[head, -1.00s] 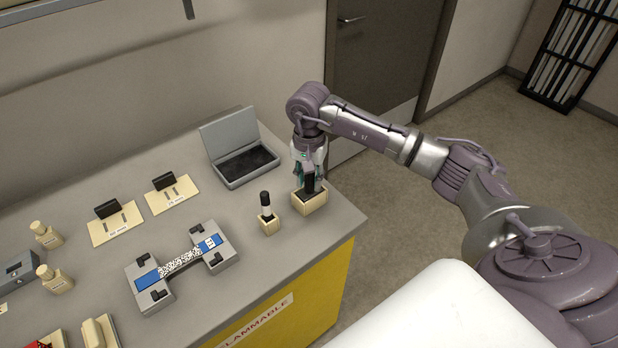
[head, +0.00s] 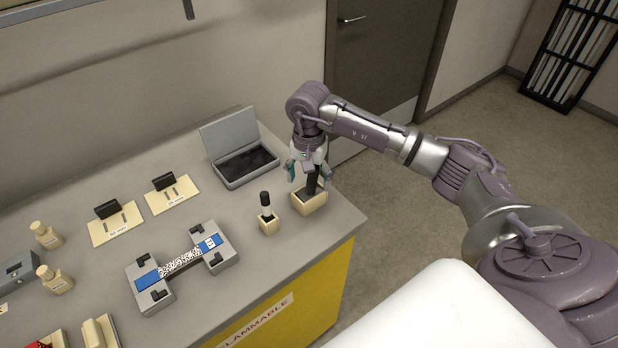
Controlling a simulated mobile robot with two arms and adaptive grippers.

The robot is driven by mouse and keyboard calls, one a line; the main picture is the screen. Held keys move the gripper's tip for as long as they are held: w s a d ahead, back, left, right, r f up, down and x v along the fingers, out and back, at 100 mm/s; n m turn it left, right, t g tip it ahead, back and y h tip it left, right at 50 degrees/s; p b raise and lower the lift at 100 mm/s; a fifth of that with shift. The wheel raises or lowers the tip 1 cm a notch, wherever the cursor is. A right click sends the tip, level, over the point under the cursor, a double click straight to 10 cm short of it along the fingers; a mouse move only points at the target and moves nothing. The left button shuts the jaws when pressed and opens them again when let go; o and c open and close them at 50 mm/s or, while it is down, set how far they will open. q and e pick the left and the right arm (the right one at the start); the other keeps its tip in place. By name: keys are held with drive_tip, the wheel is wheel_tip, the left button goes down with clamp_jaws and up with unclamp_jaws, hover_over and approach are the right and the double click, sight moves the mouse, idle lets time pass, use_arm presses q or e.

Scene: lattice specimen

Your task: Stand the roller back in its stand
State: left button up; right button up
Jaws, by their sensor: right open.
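The roller (head: 312,182) is a dark upright piece standing in its stand, a small cream box (head: 310,206) near the right end of the counter. It leans slightly, and its top is hidden by the gripper. My right gripper (head: 308,178) is directly above the stand, pointing down. Its fingers are spread open on either side of the roller, apart from it as far as I can tell. My left gripper is not in view.
An open grey case (head: 238,155) lies behind. A grey fixture holds a speckled specimen (head: 182,262). The counter's right edge (head: 352,232) is close to the stand.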

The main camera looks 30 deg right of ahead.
drive_tip(key=shift+r+p, duration=1.15)
drive_tip(key=shift+r, duration=1.25)
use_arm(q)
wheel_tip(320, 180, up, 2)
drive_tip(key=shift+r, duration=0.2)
use_arm(e)
wheel_tip(320, 180, up, 12)
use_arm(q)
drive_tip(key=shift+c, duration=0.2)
